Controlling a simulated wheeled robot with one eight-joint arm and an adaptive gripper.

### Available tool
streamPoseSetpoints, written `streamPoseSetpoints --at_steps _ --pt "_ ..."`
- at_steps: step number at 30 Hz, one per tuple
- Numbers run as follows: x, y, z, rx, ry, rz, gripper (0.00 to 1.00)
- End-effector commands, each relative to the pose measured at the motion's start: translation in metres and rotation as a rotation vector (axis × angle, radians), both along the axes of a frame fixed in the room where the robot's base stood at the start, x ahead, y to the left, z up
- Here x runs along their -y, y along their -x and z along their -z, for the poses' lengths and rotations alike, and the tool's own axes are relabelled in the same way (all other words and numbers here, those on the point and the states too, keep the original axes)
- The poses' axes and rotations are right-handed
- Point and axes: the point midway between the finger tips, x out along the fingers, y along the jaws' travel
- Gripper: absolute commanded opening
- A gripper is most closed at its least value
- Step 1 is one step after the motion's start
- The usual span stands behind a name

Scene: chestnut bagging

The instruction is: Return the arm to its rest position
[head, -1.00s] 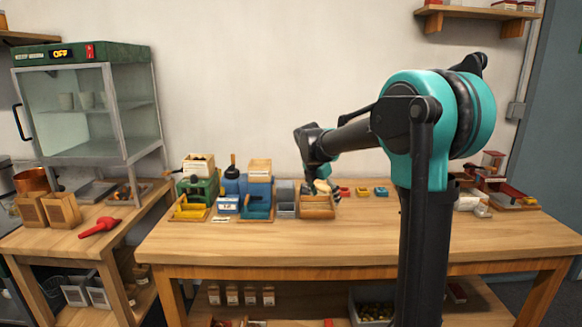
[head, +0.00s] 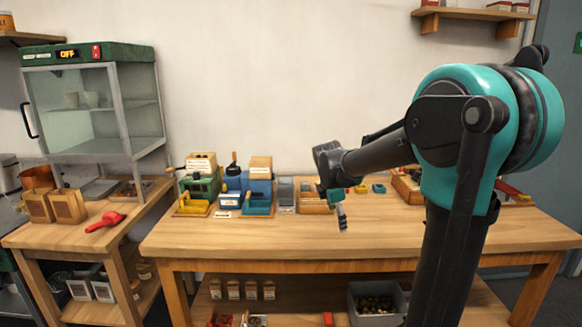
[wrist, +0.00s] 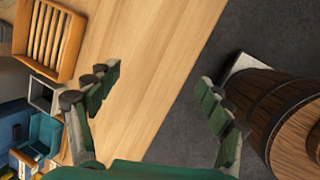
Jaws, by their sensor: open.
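My gripper (head: 341,212) hangs above the front middle of the workbench in the head view, fingers pointing down. In the wrist view my gripper (wrist: 162,105) is open, its two green and grey fingers wide apart with nothing between them but bench top and floor. My arm (head: 400,150) reaches in from the right of the head view and is bent down at the wrist. No object is held.
The wooden workbench (head: 270,237) holds a green machine (head: 201,184), a blue machine (head: 236,183) and a wooden tray (head: 313,203). The tray (wrist: 48,38) and a wooden barrel (wrist: 270,110) show in the wrist view. A glass cabinet (head: 92,105) stands left. The bench front is clear.

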Motion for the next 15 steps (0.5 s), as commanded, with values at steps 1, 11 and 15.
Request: streamPoseSetpoints --at_steps 1,11,15 --pt "0.006 0.013 0.006 0.017 -0.03 0.071 0.8" --pt "0.034 0.129 0.072 0.159 -0.371 0.844 0.8" --pt "0.04 0.181 0.102 0.202 -0.522 1.19 0.8"
